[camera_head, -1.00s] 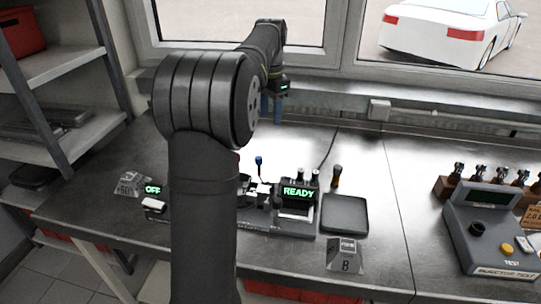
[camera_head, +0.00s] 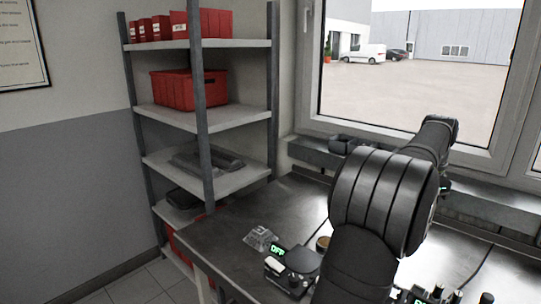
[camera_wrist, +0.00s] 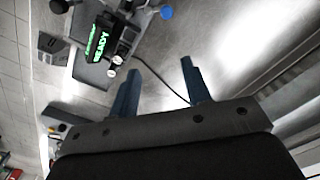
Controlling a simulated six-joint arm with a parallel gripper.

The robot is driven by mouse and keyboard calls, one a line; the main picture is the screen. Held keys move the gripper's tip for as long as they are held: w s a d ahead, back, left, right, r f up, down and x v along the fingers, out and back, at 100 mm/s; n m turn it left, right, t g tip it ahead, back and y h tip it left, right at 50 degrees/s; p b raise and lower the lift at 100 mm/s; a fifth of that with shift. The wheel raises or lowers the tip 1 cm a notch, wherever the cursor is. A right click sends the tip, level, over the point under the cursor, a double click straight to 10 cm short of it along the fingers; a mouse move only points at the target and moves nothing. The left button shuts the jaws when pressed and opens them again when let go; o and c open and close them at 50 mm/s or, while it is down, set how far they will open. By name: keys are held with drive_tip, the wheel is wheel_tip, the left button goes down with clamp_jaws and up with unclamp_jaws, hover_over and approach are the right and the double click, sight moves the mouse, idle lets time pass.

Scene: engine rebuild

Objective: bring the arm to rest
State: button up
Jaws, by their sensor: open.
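My gripper (camera_wrist: 160,88) shows in the wrist view with its two blue fingers spread apart and nothing between them. It is above the metal bench (camera_wrist: 225,50), with a black cable lying on the bench beyond the fingers. In the head view my arm rises at the lower right and reaches toward the window; the gripper's fingers are hidden there behind the arm.
A device with a green READY display (camera_wrist: 98,45) stands at upper left in the wrist view. In the head view a unit reading OFF (camera_head: 290,270) and a small clear block (camera_head: 260,238) sit on the bench. A shelf rack (camera_head: 205,120) with red bins stands left.

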wheel_tip(320, 180, down, 14)
drive_tip(key=shift+f, duration=0.15)
idle(0.4)
drive_tip(key=o, duration=1)
drive_tip(key=shift+o, duration=1.2)
drive_tip(key=a+r+m, duration=0.3)
drive_tip(key=r+m, duration=0.6)
drive_tip(key=r, duration=0.4)
wheel_tip(320, 180, down, 10)
drive_tip(key=shift+a+r, duration=0.2)
